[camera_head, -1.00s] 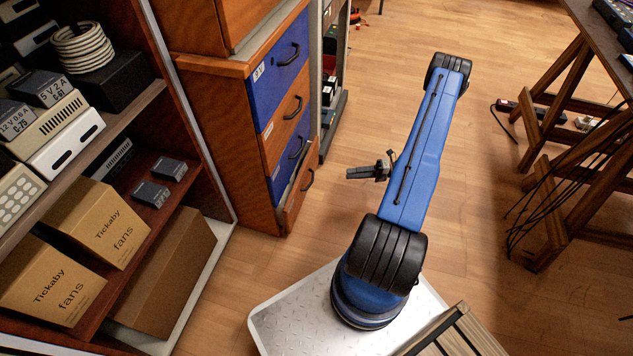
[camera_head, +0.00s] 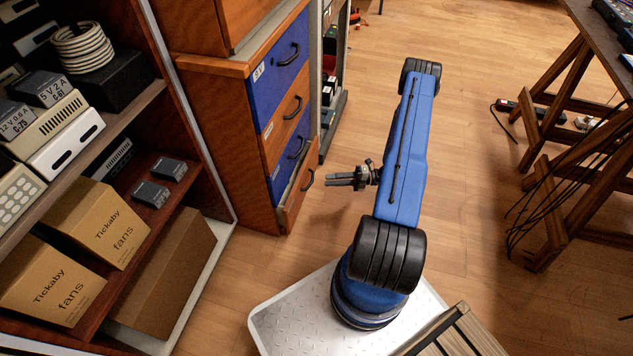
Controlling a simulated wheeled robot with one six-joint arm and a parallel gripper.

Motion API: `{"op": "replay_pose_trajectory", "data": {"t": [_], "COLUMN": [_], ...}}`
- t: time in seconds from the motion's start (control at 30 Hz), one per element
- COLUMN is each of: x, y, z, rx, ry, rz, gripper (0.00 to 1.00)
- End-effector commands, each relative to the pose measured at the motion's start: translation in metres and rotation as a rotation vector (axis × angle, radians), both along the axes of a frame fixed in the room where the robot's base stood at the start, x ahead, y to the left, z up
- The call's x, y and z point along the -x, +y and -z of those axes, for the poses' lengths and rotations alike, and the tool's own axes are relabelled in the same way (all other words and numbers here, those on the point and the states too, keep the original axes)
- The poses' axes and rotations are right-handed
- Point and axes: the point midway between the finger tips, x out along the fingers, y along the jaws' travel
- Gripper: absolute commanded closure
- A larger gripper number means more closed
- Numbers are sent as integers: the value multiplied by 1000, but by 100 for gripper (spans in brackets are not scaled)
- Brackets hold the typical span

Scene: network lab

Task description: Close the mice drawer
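A wooden drawer cabinet (camera_head: 222,140) stands left of centre, with blue and brown drawer fronts and black handles. The lowest brown drawer (camera_head: 296,201) juts out a little from the cabinet. The drawers above it look flush. No label for mice can be read; the top blue drawer (camera_head: 276,72) has a small label that seems to read "5V". My gripper (camera_head: 329,180) is to the right of the lowest drawer in the picture, pointing left towards its handle (camera_head: 308,181). The fingers are too small to judge.
A shelf unit at the left holds cardboard fan boxes (camera_head: 97,222) and power supplies. A wooden trestle table (camera_head: 575,110) with hanging cables stands at the right. The wooden floor (camera_head: 470,200) between is clear.

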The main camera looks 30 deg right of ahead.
Motion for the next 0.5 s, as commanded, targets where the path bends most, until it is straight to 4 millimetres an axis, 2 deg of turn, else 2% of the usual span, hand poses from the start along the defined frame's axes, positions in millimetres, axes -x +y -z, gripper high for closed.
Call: {"op": "replay_pose_trajectory", "data": {"t": [0.03,0.23,0.5], "x": [-4,-18,-29], "y": [10,39,60], "z": [-1,-2,-2], "rx": [-1,0,0], "ry": [0,1,0], "rz": [-4,-4,-1], "gripper": [72,72,72]}}
